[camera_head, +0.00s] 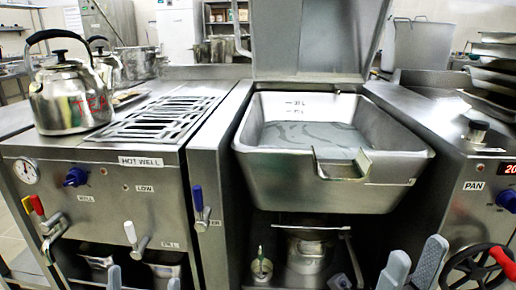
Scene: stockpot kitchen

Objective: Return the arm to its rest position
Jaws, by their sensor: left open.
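My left gripper (144,279) shows only its two grey fingertips at the bottom edge, left of centre. They are apart with nothing between them, in front of the lower part of the hot well unit (130,200). My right gripper (417,255) shows two larger grey fingers at the bottom right. There is a gap between their tips and I see nothing held. They are below and to the right of the tilting pan (310,185). The rest of both arms is out of view.
A steel kettle (70,98) stands on the hot well's left side, beside a slotted grate (165,118). The pan's lid (315,35) is raised. A handwheel with a red handle (503,262) is close to the right of my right gripper. Lever valves (135,238) stick out in front.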

